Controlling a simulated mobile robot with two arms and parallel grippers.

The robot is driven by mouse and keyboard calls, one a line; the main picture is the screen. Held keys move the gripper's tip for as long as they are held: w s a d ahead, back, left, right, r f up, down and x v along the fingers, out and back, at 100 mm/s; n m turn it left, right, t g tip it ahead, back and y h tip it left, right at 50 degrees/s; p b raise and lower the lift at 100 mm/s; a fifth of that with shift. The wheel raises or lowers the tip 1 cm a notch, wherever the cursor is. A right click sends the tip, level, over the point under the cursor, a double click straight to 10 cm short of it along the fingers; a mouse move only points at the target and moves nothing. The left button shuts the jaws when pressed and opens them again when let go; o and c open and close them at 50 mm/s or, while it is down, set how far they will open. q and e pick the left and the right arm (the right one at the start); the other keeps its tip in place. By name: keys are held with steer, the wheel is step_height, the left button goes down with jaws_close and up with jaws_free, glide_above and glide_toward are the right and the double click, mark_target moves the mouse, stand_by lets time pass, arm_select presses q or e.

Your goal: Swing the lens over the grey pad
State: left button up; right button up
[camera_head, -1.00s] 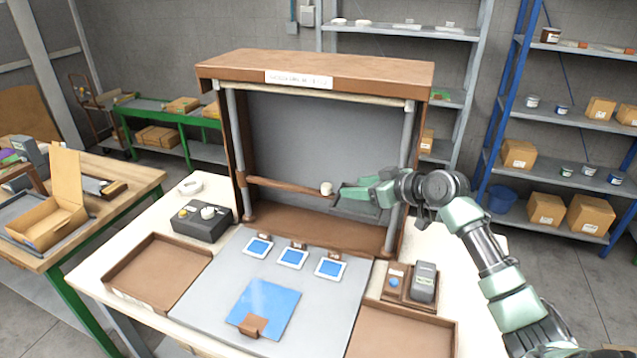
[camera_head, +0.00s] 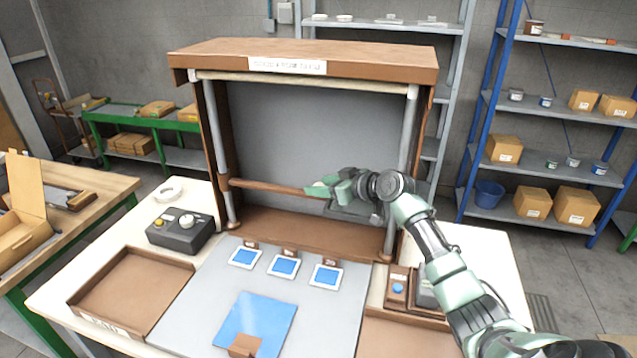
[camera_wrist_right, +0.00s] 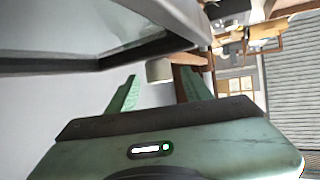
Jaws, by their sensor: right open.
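A brown bar (camera_head: 262,185) reaches right from the left post of the brown hooded frame. A grey-framed pane, seemingly the lens (camera_head: 350,210), is at its right end, partly behind my right gripper (camera_head: 314,188). The pane looms large at the upper left of the right wrist view (camera_wrist_right: 90,38). A pale knob (camera_wrist_right: 159,70) appears between the open right fingers there, with the bar (camera_wrist_right: 190,62) behind. I cannot tell whether they touch it. The gripper hides the knob in the head view. The grey pad (camera_head: 195,305) lies on the table in front. My left gripper is not in view.
A blue sheet (camera_head: 255,318) and three small blue squares, including the middle one (camera_head: 284,267), lie on the pad. A brown tray (camera_head: 80,300) is at left, a dark control box (camera_head: 180,232) behind it. The right post (camera_head: 403,165) stands beside my right arm.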

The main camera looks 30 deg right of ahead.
steer(key=shift+w+a+f, duration=0.15)
steer(key=shift+w+f, duration=0.2)
steer(key=shift+w, duration=0.3)
steer(key=shift+s, duration=0.1)
jaws_close()
stand_by(0.9)
